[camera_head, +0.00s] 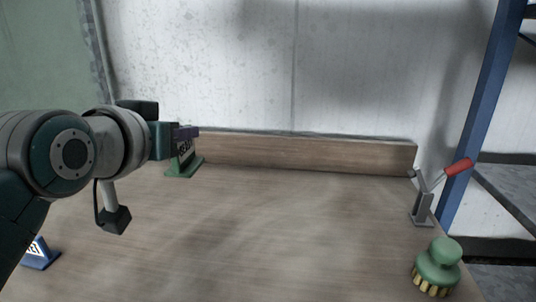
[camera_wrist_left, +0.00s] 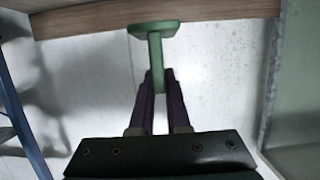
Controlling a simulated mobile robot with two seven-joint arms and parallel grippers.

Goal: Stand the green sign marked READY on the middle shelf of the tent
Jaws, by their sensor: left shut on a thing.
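The green sign (camera_head: 183,166) is at the back left of the wooden table in the head view. It is upright, with dark lettering on a pale face partly hidden by my gripper. My left gripper (camera_head: 187,133) comes in from the left and is shut on the sign's upper part. The left wrist view shows its dark purple fingers (camera_wrist_left: 160,88) on either side of the sign's thin plate (camera_wrist_left: 155,55). I cannot tell whether the sign's base touches the table. My right gripper is not in view.
A blue sign (camera_head: 41,256) stands at the lower left, partly behind my arm. A red-handled clamp (camera_head: 423,205) and a green-topped brush (camera_head: 438,265) are on the right. A wooden ledge (camera_head: 310,153) runs along the back. The table's middle is clear.

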